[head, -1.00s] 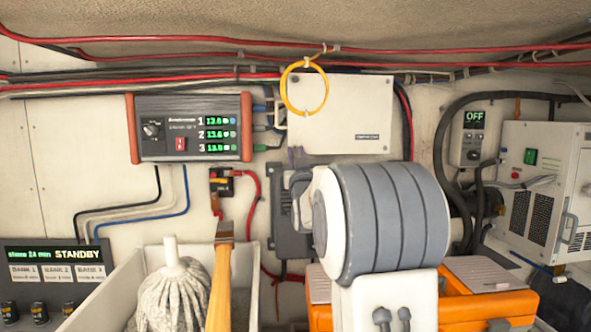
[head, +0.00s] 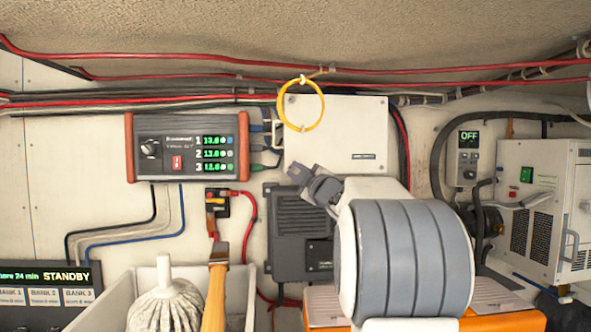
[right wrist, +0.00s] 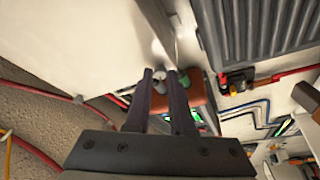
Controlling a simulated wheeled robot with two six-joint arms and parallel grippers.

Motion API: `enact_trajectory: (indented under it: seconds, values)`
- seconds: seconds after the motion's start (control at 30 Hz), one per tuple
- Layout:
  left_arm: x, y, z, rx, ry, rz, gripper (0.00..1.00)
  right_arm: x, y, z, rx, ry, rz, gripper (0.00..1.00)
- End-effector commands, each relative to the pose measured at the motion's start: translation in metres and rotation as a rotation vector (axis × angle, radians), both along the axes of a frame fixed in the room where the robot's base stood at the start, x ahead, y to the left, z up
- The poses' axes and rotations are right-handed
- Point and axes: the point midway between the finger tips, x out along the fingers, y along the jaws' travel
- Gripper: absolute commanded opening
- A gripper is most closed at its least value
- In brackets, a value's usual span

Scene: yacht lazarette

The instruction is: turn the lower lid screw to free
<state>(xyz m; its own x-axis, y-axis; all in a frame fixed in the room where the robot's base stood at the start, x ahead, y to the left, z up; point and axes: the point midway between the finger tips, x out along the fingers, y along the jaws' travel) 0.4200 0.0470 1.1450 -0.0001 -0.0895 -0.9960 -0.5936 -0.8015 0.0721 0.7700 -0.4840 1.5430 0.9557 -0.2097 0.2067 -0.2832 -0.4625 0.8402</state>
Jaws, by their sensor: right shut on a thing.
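The white lidded box (head: 340,130) is on the wall at the centre of the head view. Its pale lid (right wrist: 70,50) also shows in the right wrist view. My right gripper (head: 296,172) is at the lower left corner of the box, its dark fingers angled up and left. In the right wrist view its fingertips (right wrist: 162,73) stand close together by the box's edge. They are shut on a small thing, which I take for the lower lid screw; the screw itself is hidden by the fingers. My left gripper is not in view.
A yellow loop (head: 301,105) hangs over the box's upper left corner. A charger with green readouts (head: 190,147) is at left. A dark grey ribbed unit (head: 292,230) is below the box. Red cables (head: 420,72) run above. A bin (head: 130,290) holds a mop.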

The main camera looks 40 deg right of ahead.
Motion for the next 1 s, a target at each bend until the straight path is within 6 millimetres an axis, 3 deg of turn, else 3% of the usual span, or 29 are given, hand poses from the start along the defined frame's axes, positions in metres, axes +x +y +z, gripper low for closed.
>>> enact_trajectory:
  seconds: [0.4, 1.0]
  values:
    - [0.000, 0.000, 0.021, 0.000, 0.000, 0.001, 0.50, 0.000, 0.000, 0.005, -0.223, 0.134, 0.003, 0.00]
    - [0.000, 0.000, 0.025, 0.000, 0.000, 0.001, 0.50, 0.000, 0.001, 0.003, -0.281, 0.168, 0.005, 0.00]
